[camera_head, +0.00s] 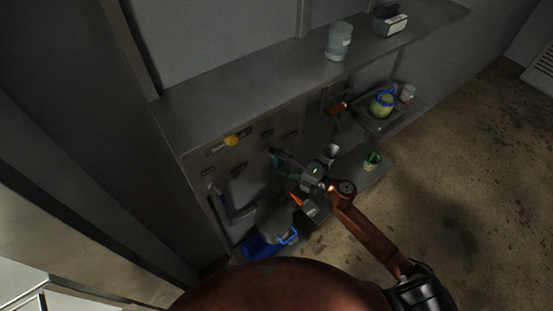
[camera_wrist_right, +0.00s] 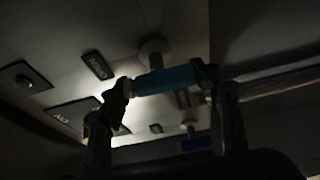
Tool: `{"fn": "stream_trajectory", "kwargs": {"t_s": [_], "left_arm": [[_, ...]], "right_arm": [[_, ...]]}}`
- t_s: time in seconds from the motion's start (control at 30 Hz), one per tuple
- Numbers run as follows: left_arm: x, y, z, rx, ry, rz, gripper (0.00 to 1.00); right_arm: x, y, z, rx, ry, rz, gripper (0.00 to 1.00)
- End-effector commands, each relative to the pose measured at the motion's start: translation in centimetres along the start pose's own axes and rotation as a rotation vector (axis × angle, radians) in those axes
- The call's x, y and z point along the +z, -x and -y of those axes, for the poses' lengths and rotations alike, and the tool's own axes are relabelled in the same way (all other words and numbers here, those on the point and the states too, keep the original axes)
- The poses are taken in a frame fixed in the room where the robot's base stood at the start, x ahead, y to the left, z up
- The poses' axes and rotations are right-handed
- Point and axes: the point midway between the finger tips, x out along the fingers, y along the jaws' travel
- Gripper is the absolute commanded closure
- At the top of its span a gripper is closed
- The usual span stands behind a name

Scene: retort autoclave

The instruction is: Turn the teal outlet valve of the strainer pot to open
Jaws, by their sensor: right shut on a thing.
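The teal outlet valve handle (camera_wrist_right: 165,80) lies across the right wrist view, mounted on a round grey stem on the metal panel. My right gripper (camera_wrist_right: 168,88) is shut on it, with one dark finger at each end of the handle. In the head view my right gripper (camera_head: 283,163) reaches the front panel of the steel unit, and the teal handle is mostly hidden there by the gripper. Small dark label plates (camera_wrist_right: 97,65) sit beside the valve; their lettering is hard to read. My left gripper is not in view.
A yellow knob (camera_head: 232,141) sits on the panel left of my gripper. A blue tub (camera_head: 262,246) stands low at the front. A clear jar (camera_head: 339,41) stands on the upper shelf. A side tray holds a blue-handled container (camera_head: 382,103). A green cup (camera_head: 372,160) stands lower right.

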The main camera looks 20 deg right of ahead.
Motion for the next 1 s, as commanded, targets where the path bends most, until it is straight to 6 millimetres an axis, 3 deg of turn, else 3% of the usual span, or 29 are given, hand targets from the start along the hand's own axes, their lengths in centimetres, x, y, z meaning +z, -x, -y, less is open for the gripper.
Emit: {"fn": "stream_trajectory", "kwargs": {"t_s": [0.57,0.6,0.87,1.0], "left_arm": [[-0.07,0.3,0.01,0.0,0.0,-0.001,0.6],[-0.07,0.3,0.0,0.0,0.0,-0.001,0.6],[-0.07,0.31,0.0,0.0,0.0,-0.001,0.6],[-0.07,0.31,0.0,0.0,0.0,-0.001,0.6]], "right_arm": [[-0.07,-0.02,0.16,-0.016,0.035,-0.001,0.67],[-0.07,-0.02,0.16,-0.016,0.035,-0.001,0.42],[-0.04,-0.01,0.09,-0.014,0.033,0.0,0.25],[-0.03,-0.01,0.06,-0.014,0.032,0.0,0.25]]}}
